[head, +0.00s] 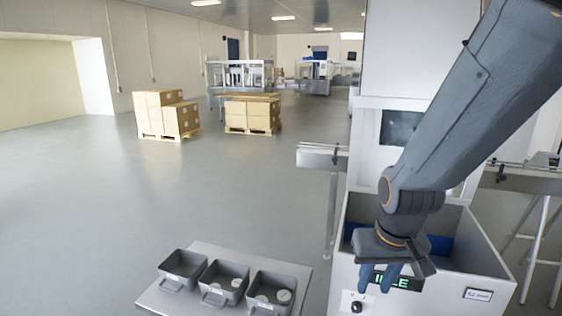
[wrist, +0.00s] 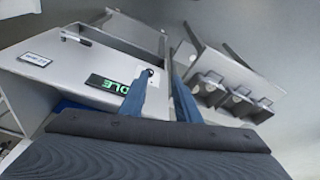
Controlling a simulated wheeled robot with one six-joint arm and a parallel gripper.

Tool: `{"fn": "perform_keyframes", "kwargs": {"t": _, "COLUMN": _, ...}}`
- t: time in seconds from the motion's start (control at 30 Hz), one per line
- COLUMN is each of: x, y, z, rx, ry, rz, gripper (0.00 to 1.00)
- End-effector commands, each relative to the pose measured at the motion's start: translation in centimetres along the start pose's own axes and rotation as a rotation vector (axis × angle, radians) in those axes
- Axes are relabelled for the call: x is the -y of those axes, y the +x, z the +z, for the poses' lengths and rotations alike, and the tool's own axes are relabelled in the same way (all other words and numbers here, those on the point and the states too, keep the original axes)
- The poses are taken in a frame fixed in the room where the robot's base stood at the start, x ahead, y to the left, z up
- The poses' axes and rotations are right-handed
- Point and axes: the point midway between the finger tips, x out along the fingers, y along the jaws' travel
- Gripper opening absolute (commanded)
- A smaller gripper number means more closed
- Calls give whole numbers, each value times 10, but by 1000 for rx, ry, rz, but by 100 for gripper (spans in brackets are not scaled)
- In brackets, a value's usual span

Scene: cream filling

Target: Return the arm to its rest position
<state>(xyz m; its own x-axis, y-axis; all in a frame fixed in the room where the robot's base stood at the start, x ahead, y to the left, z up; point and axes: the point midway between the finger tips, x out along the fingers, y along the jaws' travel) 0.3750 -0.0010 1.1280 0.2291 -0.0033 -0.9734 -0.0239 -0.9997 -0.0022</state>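My arm (head: 480,100) reaches down from the upper right of the head view. My gripper (head: 378,280) points downward in front of the white filling machine (head: 430,301), over its front edge. It also shows in the wrist view (wrist: 160,92), where its two blue fingers stand apart with nothing between them. The gripper is open and empty. The machine's green display (wrist: 108,84) reads partly "DLE" in the wrist view; in the head view a finger covers some of it.
A conveyor end (head: 318,158) is beside the machine. Pallets of boxes (head: 168,115) stand farther back. The floor at left is clear.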

Motion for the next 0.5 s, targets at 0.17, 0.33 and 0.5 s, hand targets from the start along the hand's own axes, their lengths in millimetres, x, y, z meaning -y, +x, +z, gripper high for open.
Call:
{"fn": "perform_keyframes", "kwargs": {"t": 0.17, "x": 1, "y": 20, "z": 18, "rx": 10, "ry": -26, "rz": -4, "gripper": 30}}
{"fn": "perform_keyframes", "kwargs": {"t": 0.33, "x": 1, "y": 41, "z": 20, "rx": 27, "ry": -25, "rz": -3, "gripper": 30}}
{"fn": "perform_keyframes", "kwargs": {"t": 0.5, "x": 1, "y": 69, "z": 25, "rx": 50, "ry": -24, "rz": -4, "gripper": 30}}
